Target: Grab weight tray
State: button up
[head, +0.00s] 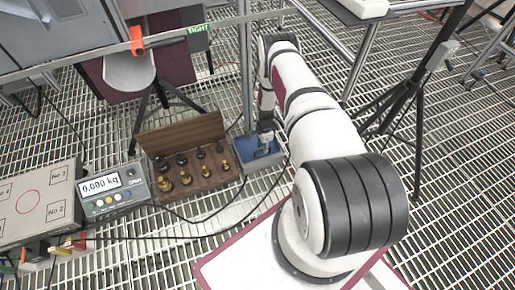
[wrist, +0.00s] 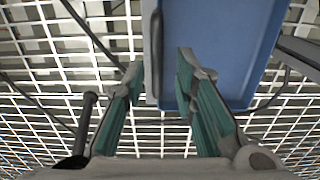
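A blue tray (head: 262,166) sits on the grating below my arm, right beside a wooden box of weights (head: 208,184). In the wrist view the blue tray (wrist: 215,45) fills the upper right, and its visible inside is bare. The bar and left wall of the tray lie between the fingers in the picture; contact cannot be told. In the head view my gripper (head: 265,146) is over the tray, and its fingers are partly hidden.
The open wooden box holds several dark and brass weights. A scale display (head: 100,186) reading 0.000 kg and a numbered platform (head: 35,203) stand to the left. Cables cross the grating. A metal post (head: 246,70) rises close behind the tray, and a tripod (head: 400,110) stands right.

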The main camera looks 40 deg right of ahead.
aim_at(263, 155)
jog(key=shift+s+a+f+b, duration=0.15)
jog(key=shift+f+b, duration=0.5)
jog(key=shift+f, duration=0.9)
jog(key=shift+w+a+f+b, duration=0.15)
jog(key=shift+f+b, duration=0.5)
jog(key=shift+f, duration=0.85)
grip_shut()
